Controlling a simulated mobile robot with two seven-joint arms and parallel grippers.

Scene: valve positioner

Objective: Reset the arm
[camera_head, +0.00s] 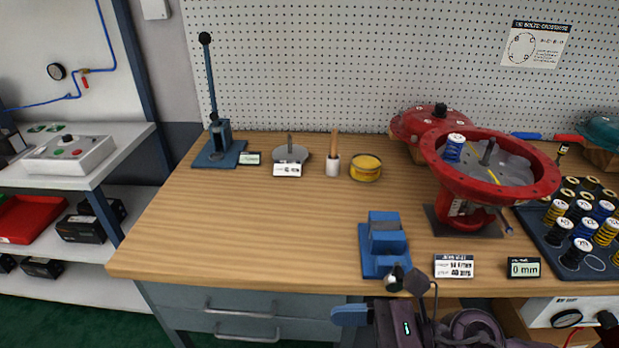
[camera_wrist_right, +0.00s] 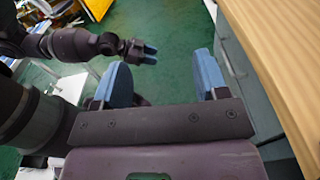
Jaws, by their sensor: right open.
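My right gripper (camera_head: 350,316) is at the bottom of the head view, just off the bench's front edge, below the blue block fixture (camera_head: 384,246). In the right wrist view its two blue fingers stand wide apart with nothing between them (camera_wrist_right: 160,75); green floor shows beyond. My left gripper (camera_wrist_right: 146,53) shows small in the right wrist view, with blue fingertips over the floor; whether it is open is too small to tell. It is outside the head view. A lever press (camera_head: 216,145) with its handle upright stands at the bench's back left.
The wooden bench (camera_head: 250,225) has clear room at front left. A red actuator housing (camera_head: 470,205) stands on the right with one blue spring (camera_head: 454,147) inside. A spring tray (camera_head: 545,240), a yellow tin (camera_head: 366,167) and a 0 mm display (camera_head: 524,268) are also there.

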